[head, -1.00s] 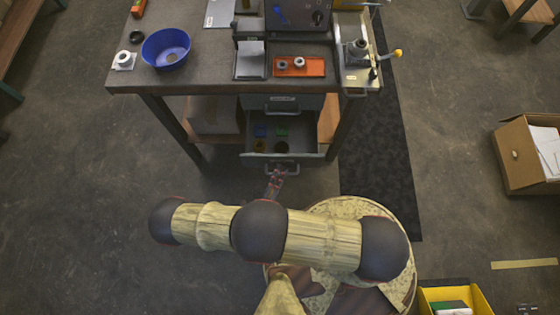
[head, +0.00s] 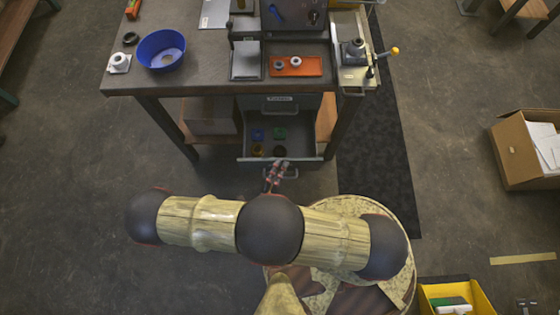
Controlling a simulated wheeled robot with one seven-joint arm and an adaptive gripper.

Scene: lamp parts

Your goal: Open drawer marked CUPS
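Under the workbench, a grey drawer (head: 305,151) stands pulled out, with blue, green, yellow and dark round items inside. A closed drawer front (head: 279,104) sits above it with a small label too blurred to read. No label reading CUPS can be made out. My gripper (head: 277,166) is at the front edge of the open drawer, by its handle (head: 281,174). It is small and partly hidden by my arm, so whether its fingers are open or shut on the handle cannot be told.
The workbench (head: 190,88) carries a blue bowl (head: 162,50), an orange tray (head: 312,66) and a machine. A cardboard box (head: 513,150) stands at the right, and a yellow bin (head: 484,300) at the lower right. The floor left of my arm is clear.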

